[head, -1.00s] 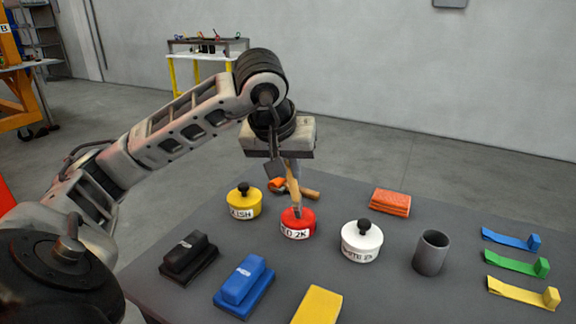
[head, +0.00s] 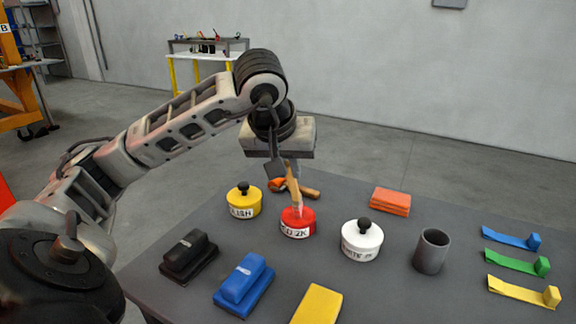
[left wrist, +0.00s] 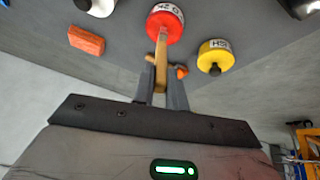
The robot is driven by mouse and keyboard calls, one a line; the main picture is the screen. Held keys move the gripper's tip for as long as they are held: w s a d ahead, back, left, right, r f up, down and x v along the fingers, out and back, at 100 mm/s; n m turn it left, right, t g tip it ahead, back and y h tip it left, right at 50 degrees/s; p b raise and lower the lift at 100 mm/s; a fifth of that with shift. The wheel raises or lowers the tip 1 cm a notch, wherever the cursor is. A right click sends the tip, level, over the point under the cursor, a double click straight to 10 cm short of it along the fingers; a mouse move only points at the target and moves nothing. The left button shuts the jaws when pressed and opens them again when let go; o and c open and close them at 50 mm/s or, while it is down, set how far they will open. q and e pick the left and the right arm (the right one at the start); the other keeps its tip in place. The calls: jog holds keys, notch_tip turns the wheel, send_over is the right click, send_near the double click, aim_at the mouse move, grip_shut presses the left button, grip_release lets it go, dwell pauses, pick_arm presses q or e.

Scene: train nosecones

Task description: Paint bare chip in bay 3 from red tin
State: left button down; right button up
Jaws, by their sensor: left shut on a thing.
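The red tin (head: 300,229) stands on the grey table, its white label partly readable as "2K". It also shows at the top of the left wrist view (left wrist: 165,24). My left gripper (head: 284,168) is above the tin, shut on a brush with a wooden handle (head: 293,190). The brush points down, its lower end at the tin's top; whether the bristles are inside is hard to tell. In the left wrist view the brush (left wrist: 161,60) runs from between my fingers to the tin. No bay or bare chip is visible. My right gripper is not in view.
A yellow tin (head: 244,205) and a white tin (head: 361,245) flank the red one. A grey cup (head: 431,252), orange block (head: 391,202), black block (head: 188,257), blue block (head: 244,285) and yellow block (head: 318,305) share the table (head: 390,290). Coloured strips (head: 515,264) lie right.

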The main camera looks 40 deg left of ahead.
pick_arm(q)
jog(key=shift+f, duration=0.15)
jog(key=shift+r+p, duration=0.8)
jog(key=shift+r, duration=0.05)
jog(key=shift+r+p, duration=0.6)
jog(key=shift+r, duration=0.1)
jog(key=shift+r+p, duration=0.65)
jog(key=shift+r, duration=0.05)
notch_tip(320, 180, up, 2)
jog(key=shift+p, duration=0.95)
jog(key=shift+r+p, duration=0.35)
jog(key=shift+r, duration=0.05)
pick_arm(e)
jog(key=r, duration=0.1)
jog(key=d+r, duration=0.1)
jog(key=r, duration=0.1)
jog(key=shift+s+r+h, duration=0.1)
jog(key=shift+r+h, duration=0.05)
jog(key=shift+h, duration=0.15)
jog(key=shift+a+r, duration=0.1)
